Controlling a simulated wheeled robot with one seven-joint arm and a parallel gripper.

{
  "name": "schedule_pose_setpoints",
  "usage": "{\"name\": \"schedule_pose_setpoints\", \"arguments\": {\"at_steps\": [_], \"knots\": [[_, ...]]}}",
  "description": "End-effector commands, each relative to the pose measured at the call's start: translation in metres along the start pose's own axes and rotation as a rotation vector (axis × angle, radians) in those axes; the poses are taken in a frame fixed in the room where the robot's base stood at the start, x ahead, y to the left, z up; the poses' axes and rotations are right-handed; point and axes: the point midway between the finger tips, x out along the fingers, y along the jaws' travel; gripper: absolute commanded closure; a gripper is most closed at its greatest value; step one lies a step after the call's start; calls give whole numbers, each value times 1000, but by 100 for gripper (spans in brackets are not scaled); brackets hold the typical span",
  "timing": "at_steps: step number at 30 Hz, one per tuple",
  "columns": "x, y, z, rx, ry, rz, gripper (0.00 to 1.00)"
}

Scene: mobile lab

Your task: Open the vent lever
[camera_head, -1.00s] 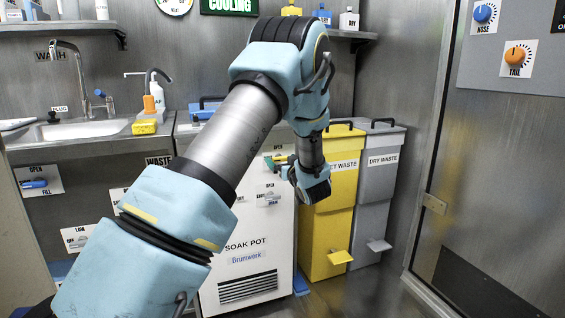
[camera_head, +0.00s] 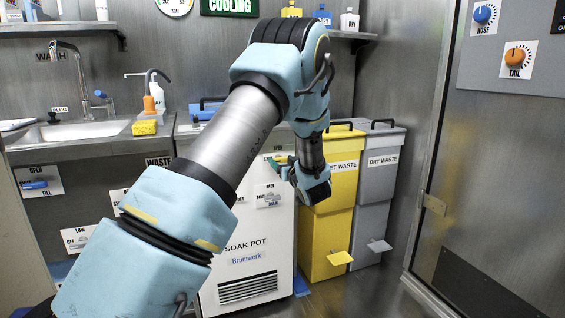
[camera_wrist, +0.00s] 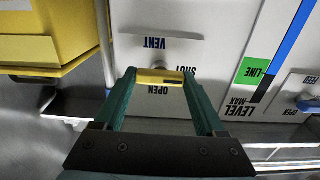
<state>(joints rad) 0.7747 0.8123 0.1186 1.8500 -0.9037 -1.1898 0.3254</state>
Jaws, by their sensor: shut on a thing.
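The vent lever (camera_wrist: 160,75) has a yellow bar handle on a round pivot, on a white panel with the labels VENT, SHUT and OPEN, upside down in the wrist view. My gripper (camera_wrist: 159,80) has its two green fingers at the two ends of the yellow handle and is shut on it. The handle lies crosswise in the picture, between the SHUT and OPEN labels. In the head view my gripper (camera_head: 279,162) is at the upper right front of the white soak pot cabinet (camera_head: 248,250), and my wrist hides most of the lever.
The yellow wet waste bin (camera_head: 328,230) stands just right of the soak pot, with the grey dry waste bin (camera_head: 375,215) beyond it. The sink counter (camera_head: 80,133) is at the left. A level gauge (camera_wrist: 262,68) is beside the lever. Open floor lies in front of the bins.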

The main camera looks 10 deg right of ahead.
Motion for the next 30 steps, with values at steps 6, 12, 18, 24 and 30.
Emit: {"name": "schedule_pose_setpoints", "arguments": {"at_steps": [6, 12, 18, 24, 30], "knots": [[-1, 1, -6, 174, -2, 1, 83], [-1, 1, -3, 356, -2, 2, 83], [-1, 1, 0, 412, 0, 1, 83], [0, 1, 0, 410, 0, 1, 83], [0, 1, 0, 410, 0, 1, 8]]}}
